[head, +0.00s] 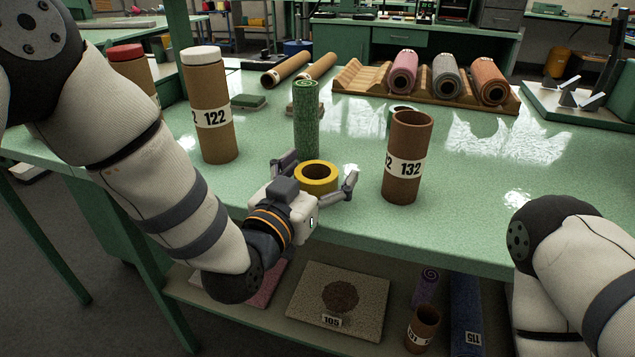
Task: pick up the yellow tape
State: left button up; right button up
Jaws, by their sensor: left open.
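The yellow tape (316,187) is a roll lying flat near the front edge of the green table, its dark hole facing up. My left gripper (318,178) is open, with one finger to the left of the roll and one to its right. Both fingers look apart from the tape. The gripper body hides part of the roll's near side. My right arm shows at the lower right, but its gripper is out of view.
A brown tube marked 132 (405,160) stands right of the tape. A green roll (306,120) stands just behind it. A tube marked 122 (212,115) stands at left. A wooden rack (365,83) holds coloured rolls behind.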

pick_arm(q)
jog(key=shift+r, duration=0.1)
jog(key=shift+a, duration=0.1)
jog(key=c, duration=1.3)
